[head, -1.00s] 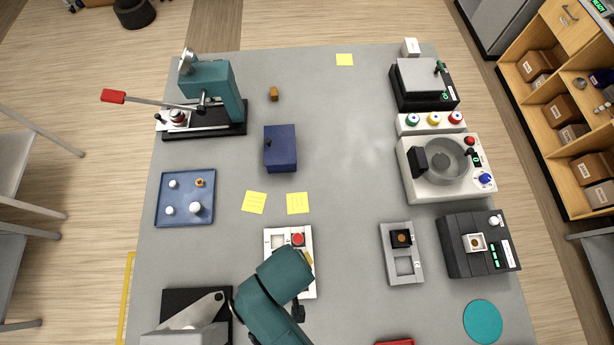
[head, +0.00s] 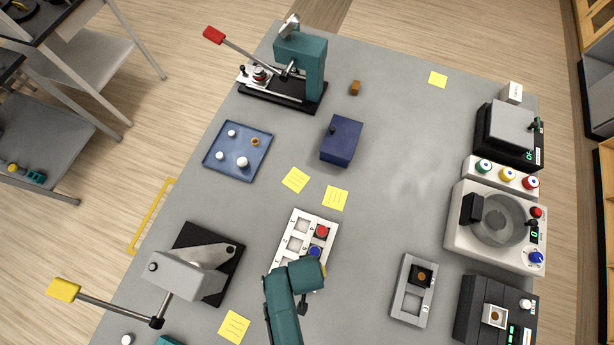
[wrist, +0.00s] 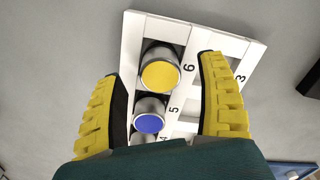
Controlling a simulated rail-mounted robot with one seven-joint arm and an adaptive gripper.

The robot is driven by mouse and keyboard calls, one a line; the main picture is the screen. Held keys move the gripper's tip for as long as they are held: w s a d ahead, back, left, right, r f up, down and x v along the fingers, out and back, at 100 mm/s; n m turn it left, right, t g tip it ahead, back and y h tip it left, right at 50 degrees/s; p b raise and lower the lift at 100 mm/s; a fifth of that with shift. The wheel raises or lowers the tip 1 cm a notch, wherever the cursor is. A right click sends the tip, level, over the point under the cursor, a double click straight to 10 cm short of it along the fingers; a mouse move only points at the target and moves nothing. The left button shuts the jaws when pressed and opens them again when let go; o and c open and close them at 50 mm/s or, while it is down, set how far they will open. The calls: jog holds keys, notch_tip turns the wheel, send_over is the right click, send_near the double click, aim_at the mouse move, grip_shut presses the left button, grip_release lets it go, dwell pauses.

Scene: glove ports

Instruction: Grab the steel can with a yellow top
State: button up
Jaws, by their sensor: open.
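The steel can with a yellow top (wrist: 161,74) sits in the white rack by the number 6 in the wrist view. My gripper (wrist: 163,68) is open, with one yellow-padded finger left of this can and the other to its right; I see no clear contact. A can with a blue top (wrist: 149,122) is beside it by the number 5. Part of a third can shows below that. In the head view the white rack (head: 289,243) holds a red-topped can (head: 322,231) and the blue-topped can (head: 314,251); the yellow-topped can is hidden there, and my arm covers the rack's near end.
A lever device with a yellow handle (head: 64,289) stands left of the rack. A grey two-slot holder (head: 405,313) lies to the right. A blue box (head: 341,141) and yellow notes (head: 295,180) lie beyond. Bare table separates rack and holder.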

notch_tip(320, 180, down, 2)
jog(key=shift+f, duration=0.1)
grip_shut()
dwell(0.5)
